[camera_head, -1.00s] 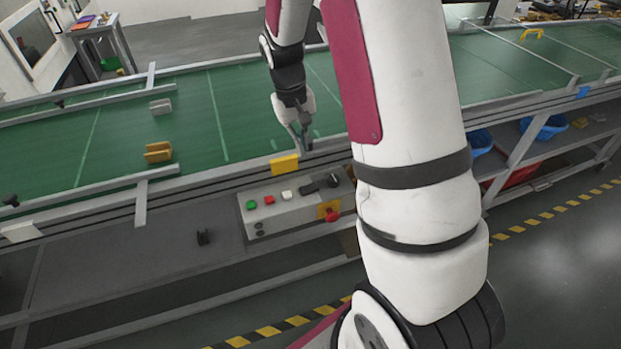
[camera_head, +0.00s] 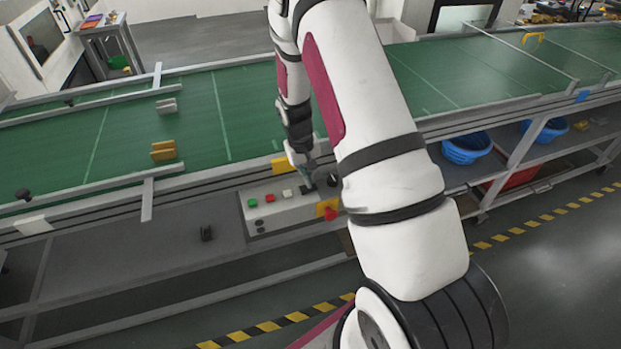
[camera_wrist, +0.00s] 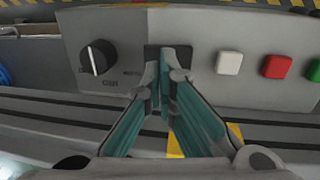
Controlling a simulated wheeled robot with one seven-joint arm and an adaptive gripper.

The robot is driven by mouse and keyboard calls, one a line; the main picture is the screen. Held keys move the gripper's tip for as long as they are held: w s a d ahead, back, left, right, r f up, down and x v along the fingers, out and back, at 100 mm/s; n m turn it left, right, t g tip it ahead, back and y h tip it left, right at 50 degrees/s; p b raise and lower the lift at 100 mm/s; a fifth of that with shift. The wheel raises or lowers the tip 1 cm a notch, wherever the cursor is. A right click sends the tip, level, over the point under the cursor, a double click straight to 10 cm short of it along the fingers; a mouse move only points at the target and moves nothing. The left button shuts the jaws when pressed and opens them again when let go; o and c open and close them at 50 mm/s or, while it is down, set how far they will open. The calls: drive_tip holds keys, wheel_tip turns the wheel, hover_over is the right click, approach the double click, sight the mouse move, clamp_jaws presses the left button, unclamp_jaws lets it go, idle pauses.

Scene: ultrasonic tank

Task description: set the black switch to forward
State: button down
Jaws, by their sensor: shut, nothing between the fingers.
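The grey control box (camera_head: 282,213) sits on the front side of the conveyor. On it, a round black rotary switch (camera_wrist: 98,57) with a white pointer line shows at the left in the wrist view; small printed labels around it are too small to read surely. To its right is a black rectangular part (camera_wrist: 153,52), partly hidden behind my fingers. My gripper (camera_wrist: 171,62) is shut and empty, its tips in front of that black rectangle. I cannot tell whether they touch it. In the head view my gripper (camera_head: 308,181) is low over the box.
White (camera_wrist: 229,62), red (camera_wrist: 276,66) and green buttons sit right of my fingers in the wrist view. A red emergency stop (camera_head: 331,214) on a yellow plate is at the box's right end. Yellow blocks (camera_head: 163,150) lie on the green belt (camera_head: 190,125).

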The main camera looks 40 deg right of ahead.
drive_tip(key=shift+f, duration=0.5)
drive_tip(key=shift+d, duration=0.1)
drive_tip(key=shift+s+d+f+y, duration=0.15)
drive_tip(key=shift+f+y, duration=0.15)
drive_tip(key=shift+y, duration=0.2)
drive_tip(key=shift+a, duration=0.2)
drive_tip(key=shift+w+a, duration=0.25)
drive_tip(key=shift+a, duration=0.5)
wheel_tip(320, 180, up, 14)
drive_tip(key=a, duration=0.1)
drive_tip(key=shift+w+a+b, duration=0.3)
drive_tip(key=shift+w, duration=0.05)
